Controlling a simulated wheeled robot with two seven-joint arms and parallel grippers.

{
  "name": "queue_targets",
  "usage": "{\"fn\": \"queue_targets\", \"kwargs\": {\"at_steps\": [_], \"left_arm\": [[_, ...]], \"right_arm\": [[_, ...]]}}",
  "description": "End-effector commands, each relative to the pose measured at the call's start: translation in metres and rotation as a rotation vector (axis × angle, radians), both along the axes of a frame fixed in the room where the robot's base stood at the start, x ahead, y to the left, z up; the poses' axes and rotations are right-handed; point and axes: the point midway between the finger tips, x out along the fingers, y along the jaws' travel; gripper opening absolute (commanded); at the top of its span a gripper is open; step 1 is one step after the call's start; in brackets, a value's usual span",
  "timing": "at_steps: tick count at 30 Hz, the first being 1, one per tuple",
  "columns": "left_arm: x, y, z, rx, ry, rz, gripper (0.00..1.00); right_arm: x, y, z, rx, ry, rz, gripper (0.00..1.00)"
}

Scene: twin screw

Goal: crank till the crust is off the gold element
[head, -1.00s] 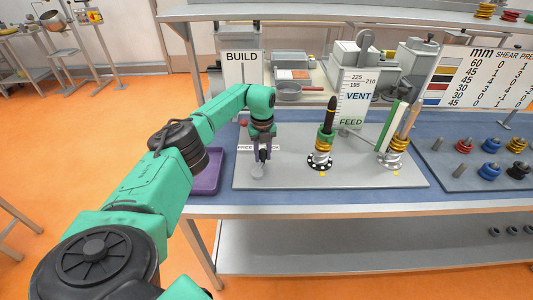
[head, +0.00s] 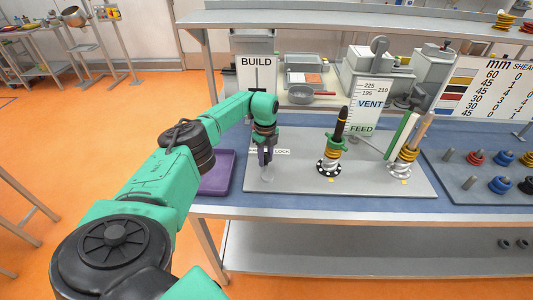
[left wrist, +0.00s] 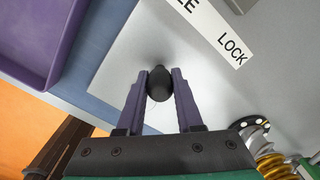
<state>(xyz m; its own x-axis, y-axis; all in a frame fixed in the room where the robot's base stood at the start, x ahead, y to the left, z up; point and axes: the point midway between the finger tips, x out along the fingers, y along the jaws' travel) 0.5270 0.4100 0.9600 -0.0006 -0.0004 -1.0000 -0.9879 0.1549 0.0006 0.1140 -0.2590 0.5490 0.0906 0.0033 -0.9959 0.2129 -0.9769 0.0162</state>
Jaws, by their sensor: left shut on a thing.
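My left gripper (head: 266,160) is over the left part of the grey plate (head: 300,198). In the left wrist view its two purple fingers (left wrist: 159,88) are shut on a dark rounded knob (left wrist: 160,84). The knob is beside a white FREE/LOCK label (head: 282,151), partly covered by my gripper. Right of it stand two upright screws. The left screw carries gold coils (head: 330,154) and a green collar with a dark rod. The right screw carries gold coils (head: 406,155) below a tan rod. I cannot make out a crust. My right gripper is not in view.
A purple tray (head: 218,172) is left of the plate. Behind stand the BUILD panel (head: 256,62) and the VENT/FEED scale (head: 368,104). A rack with pegs and coloured rings (head: 475,158) is at the right. The front strip of the blue bench is clear.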

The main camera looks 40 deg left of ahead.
Motion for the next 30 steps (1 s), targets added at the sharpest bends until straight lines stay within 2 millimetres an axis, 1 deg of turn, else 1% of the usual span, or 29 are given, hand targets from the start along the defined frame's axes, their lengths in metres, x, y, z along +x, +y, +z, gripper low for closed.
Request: {"fn": "queue_targets", "kwargs": {"at_steps": [8, 9, 10, 11, 20, 23, 26, 29, 30], "left_arm": [[0.000, 0.000, 0.001, 0.000, -0.002, 0.000, 0.00], [0.000, 0.000, 0.001, 0.000, -0.002, 0.000, 0.50], [0.000, 0.000, 0.001, 0.000, -0.002, 0.000, 0.62], [0.000, 0.000, 0.000, 0.000, -0.001, -0.001, 0.64], [0.000, 0.000, 0.001, 0.000, -0.001, -0.001, 0.64], [0.001, 0.000, 0.008, 0.001, -0.003, -0.002, 0.64], [0.001, 0.001, 0.024, 0.001, -0.006, -0.002, 0.64], [0.001, 0.001, 0.047, 0.001, -0.007, -0.002, 0.64], [0.001, 0.001, 0.058, 0.001, -0.008, -0.002, 0.64]], "right_arm": [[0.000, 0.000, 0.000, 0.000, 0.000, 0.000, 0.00], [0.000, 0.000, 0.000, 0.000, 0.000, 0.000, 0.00], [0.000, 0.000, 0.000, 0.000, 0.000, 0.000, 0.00], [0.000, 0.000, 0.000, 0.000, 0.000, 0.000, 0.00], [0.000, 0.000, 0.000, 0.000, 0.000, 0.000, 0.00], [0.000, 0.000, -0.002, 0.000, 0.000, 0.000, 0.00], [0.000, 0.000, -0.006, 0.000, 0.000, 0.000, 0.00], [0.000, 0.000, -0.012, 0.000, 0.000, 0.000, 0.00], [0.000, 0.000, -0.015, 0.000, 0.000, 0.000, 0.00]]}}
